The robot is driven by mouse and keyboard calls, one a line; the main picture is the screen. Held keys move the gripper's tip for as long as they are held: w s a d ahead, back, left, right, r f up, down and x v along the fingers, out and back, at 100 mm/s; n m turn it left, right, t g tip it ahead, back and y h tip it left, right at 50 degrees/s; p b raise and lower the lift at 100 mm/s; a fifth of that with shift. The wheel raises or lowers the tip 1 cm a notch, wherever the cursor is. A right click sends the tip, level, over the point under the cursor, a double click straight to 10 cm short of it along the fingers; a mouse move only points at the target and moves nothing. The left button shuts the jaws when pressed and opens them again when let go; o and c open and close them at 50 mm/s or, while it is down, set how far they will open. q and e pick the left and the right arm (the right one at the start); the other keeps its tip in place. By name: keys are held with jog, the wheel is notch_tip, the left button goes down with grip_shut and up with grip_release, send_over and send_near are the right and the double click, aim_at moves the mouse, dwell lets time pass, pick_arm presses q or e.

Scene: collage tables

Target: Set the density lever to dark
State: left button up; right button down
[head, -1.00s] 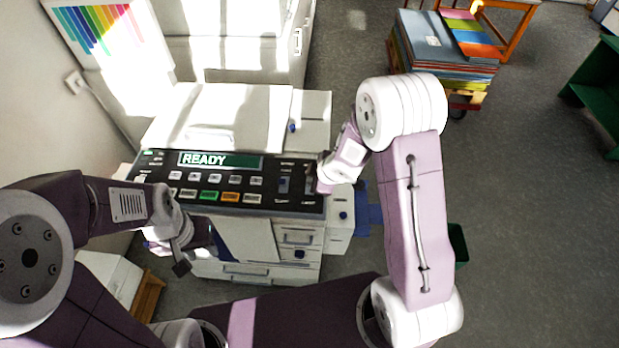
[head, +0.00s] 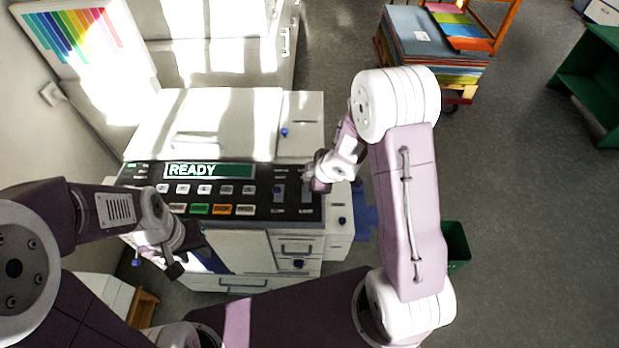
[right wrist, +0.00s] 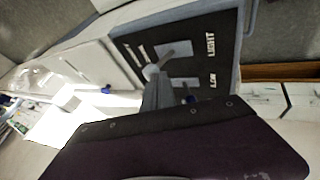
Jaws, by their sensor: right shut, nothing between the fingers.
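The density lever (right wrist: 168,54) looks like a thin grey stick on its slot plate, the plate beside the word LIGHT in the right wrist view. In the head view its slot plate (head: 307,194) is at the right end of the black control panel (head: 258,208), with LIGHT at the near end. My right gripper (head: 309,181) is shut and empty over the far part of that plate. In the right wrist view its tip (right wrist: 151,73) is close to the lever; I cannot tell if they touch. My left gripper (head: 178,262) hangs before the machine's left front, its fingers unclear.
A second slot plate (head: 279,191) lies just left of the density one. The panel has several buttons and a READY display (head: 208,170). A cart with stacked paper (head: 425,45) and a green bin (head: 456,245) stand to the right.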

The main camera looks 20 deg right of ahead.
jog(key=shift+w+d, duration=0.2)
jog(key=shift+w, duration=0.25)
jog(key=shift+s+a, duration=0.1)
pick_arm(q)
jog(key=shift+w+r, duration=0.15)
pick_arm(e)
jog(key=shift+s+f+b, duration=0.25)
jog(key=shift+s+b, duration=0.1)
jog(key=shift+b, duration=0.35)
pick_arm(q)
jog(key=shift+w+d+f, duration=0.2)
jog(key=shift+w+f, duration=0.25)
jog(key=shift+f, duration=0.3)
pick_arm(e)
jog(key=shift+a, duration=0.1)
pick_arm(q)
jog(key=shift+r, duration=0.1)
